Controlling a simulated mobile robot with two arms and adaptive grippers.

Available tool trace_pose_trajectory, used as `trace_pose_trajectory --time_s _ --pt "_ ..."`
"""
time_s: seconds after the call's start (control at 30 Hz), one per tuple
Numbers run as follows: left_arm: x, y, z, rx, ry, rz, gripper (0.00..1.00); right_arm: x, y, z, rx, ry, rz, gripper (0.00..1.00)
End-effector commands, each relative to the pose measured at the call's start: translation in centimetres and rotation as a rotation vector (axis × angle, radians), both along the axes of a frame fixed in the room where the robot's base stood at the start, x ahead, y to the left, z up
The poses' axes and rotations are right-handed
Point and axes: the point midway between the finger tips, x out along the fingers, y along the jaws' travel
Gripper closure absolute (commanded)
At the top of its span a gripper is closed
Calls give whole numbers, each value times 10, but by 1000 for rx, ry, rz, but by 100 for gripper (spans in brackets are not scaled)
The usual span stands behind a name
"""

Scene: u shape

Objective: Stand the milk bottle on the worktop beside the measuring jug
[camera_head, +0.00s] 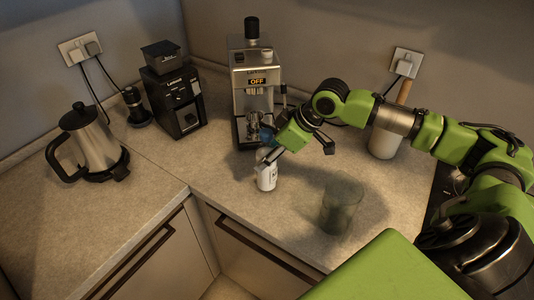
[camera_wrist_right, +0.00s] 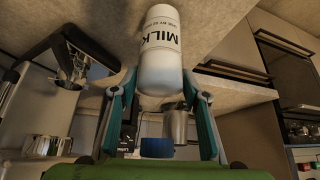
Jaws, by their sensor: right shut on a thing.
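The white milk bottle (camera_head: 267,178) is upright in front of the coffee machine, at or just above the worktop (camera_head: 225,175). I cannot tell whether its base touches. Its "MILK" lettering shows upside down in the right wrist view (camera_wrist_right: 163,60). My right gripper (camera_head: 268,156) is shut on the bottle from above, with one finger on each side of it in the wrist view (camera_wrist_right: 160,90). The clear measuring jug (camera_head: 342,205) stands on the worktop to the right of the bottle, with a gap between them. My left gripper is not in view.
The coffee machine (camera_head: 252,85) stands behind the bottle. A black grinder (camera_head: 172,95) and a steel kettle (camera_head: 92,145) stand to the left. A white pot (camera_head: 384,143) with a wooden handle stands at the back right. Worktop is bare around the bottle, towards the front edge.

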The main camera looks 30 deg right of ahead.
Motion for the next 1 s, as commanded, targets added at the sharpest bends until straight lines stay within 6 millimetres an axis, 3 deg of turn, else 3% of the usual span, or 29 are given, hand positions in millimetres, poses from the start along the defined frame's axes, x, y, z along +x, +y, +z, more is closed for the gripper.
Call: trace_pose_trajectory --time_s 0.4,0.43,0.47,0.8,1.0 --pt "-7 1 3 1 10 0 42 1 0 -5 1 -7 -1 98" --pt "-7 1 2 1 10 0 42 0 0 -7 -1 -3 0 50" --pt "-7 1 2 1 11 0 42 0 0 -7 -1 -3 0 43" --pt "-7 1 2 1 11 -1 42 1 0 -6 -1 -3 0 41" --pt "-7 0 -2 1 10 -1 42 -6 -7 8 -3 -4 -2 41"
